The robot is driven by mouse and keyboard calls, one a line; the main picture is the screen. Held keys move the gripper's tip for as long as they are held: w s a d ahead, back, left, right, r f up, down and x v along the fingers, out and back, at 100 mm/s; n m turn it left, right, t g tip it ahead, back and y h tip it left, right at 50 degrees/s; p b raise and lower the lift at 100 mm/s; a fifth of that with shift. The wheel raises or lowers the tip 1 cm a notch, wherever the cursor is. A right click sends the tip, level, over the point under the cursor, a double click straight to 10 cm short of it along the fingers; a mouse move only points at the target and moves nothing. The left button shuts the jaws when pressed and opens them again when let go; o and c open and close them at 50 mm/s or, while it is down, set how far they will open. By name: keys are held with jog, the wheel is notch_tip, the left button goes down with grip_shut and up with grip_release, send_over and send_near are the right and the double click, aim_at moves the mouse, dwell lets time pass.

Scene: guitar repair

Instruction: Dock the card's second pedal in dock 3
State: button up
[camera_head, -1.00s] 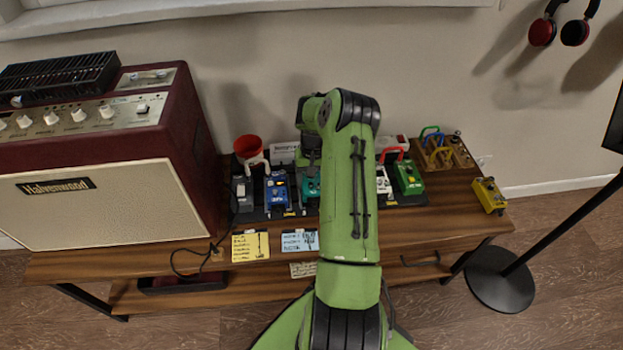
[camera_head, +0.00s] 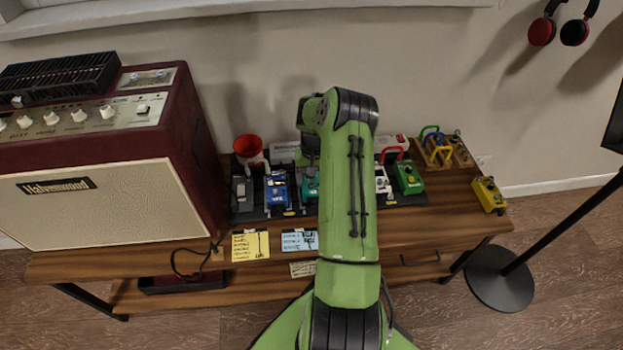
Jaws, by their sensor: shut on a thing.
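My gripper (camera_head: 310,168) is at the back of the bench, over the black pedalboard, and its fingers are mostly hidden by my own arm. It is shut on a teal pedal (camera_head: 311,188), which is low at the board; whether it touches the board cannot be told. On the pedalboard (camera_head: 254,215), a grey pedal (camera_head: 241,190) and a blue pedal (camera_head: 277,190) stand to the left. A white pedal (camera_head: 383,184) and a green pedal (camera_head: 408,178) stand to the right. A yellow card (camera_head: 250,246) and a pale blue card (camera_head: 299,241) lie in front; their writing is too small to read.
A large amplifier (camera_head: 100,205) fills the bench's left side. A red cup (camera_head: 248,147) stands behind the grey pedal. A yellow pedal (camera_head: 488,194) is at the bench's right end, near a wooden rack (camera_head: 461,153) with coloured clamps.

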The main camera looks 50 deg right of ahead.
jog(key=shift+f, duration=0.55)
jog(key=o, duration=1.4)
jog(key=shift+o, duration=0.3)
jog(key=shift+r, duration=0.1)
jog(key=shift+r+p, duration=2.7)
jog(key=shift+r, duration=1.25)
